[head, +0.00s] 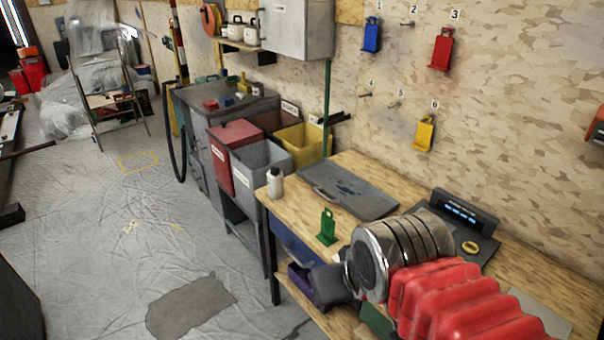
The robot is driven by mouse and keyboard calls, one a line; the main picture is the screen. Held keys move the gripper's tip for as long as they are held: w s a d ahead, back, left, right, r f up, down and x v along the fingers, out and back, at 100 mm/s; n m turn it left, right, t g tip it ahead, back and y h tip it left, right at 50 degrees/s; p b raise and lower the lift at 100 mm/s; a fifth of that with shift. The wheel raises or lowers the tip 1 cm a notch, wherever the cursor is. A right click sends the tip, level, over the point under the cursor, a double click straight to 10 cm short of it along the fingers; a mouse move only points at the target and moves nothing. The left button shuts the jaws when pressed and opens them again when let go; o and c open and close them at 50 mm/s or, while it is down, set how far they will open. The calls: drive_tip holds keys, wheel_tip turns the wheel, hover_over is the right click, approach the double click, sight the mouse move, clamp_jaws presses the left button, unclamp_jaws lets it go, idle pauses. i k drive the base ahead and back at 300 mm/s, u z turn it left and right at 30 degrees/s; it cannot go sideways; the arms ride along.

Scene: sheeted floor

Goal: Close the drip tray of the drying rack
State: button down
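I cannot make out a drying rack or its drip tray in the head view. My arm, with a red ribbed sleeve and steel rings, reaches in from the lower right over the workbench (300,196). A dark grey part at its end, which seems to be my gripper (329,286), is beside the bench's front side. A blue drawer front (296,247) is under the bench top, partly hidden by my arm.
A white bottle (275,183), a grey flat case (348,190), a green holder (327,228) and a device with a lit display (460,210) are on the bench. Red (234,150), grey (262,165) and yellow bins (303,143) stand behind it. The floor at left is mostly clear.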

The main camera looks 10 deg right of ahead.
sight(335, 184)
drive_tip(key=i, duration=0.85)
drive_tip(key=u, duration=1.55)
drive_tip(key=i, duration=0.5)
drive_tip(key=u, duration=0.05)
